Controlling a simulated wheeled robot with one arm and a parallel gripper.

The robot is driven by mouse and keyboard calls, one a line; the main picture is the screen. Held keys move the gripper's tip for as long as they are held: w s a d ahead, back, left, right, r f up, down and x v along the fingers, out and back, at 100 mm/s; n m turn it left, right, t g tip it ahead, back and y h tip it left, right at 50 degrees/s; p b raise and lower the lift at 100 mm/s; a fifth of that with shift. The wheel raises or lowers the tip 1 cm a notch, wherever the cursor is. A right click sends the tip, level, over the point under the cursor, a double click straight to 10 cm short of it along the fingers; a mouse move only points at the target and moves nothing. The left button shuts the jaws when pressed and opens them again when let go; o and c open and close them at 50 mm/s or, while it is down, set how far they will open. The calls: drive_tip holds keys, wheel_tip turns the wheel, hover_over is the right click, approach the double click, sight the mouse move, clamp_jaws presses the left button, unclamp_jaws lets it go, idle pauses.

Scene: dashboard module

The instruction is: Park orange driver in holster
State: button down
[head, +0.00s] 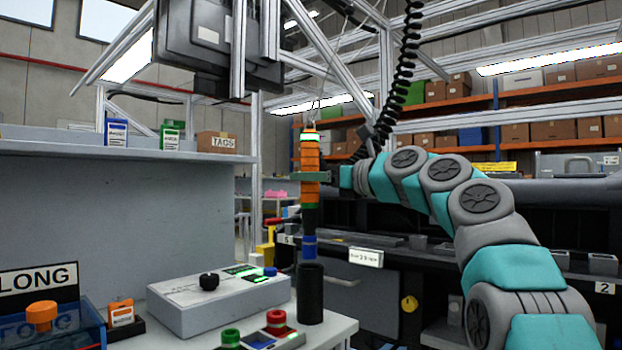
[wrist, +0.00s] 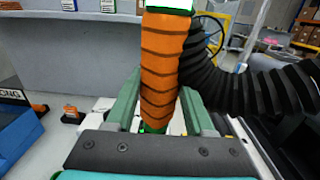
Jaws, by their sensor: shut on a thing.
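The orange driver (head: 310,152) hangs upright, with dark bands, a white-green top and a blue ring near its lower end. My gripper (head: 308,177) is shut around its body. In the wrist view the orange driver (wrist: 163,60) stands between the two green fingers of my gripper (wrist: 160,112). A black upright cylinder, which looks like the holster (head: 310,295), stands on the bench's right corner. The driver's lower end lines up with the holster's top; I cannot tell whether its tip is inside. The wrist view does not show the holster.
A grey control box (head: 218,302) with a black knob sits left of the holster. A button panel (head: 262,338) with red and green buttons is in front. A black coiled cord (head: 408,60) hangs behind the driver. A grey shelf (head: 60,150) stands at the left.

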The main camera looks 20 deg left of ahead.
sight(314, 235)
drive_tip(key=shift+f+b, duration=3.75)
drive_tip(key=shift+f, duration=2.1)
drive_tip(key=shift+d+p, duration=0.1)
drive_tip(key=shift+p, duration=0.4)
drive_tip(key=shift+c, duration=1)
unclamp_jaws()
drive_tip(key=shift+f, duration=0.1)
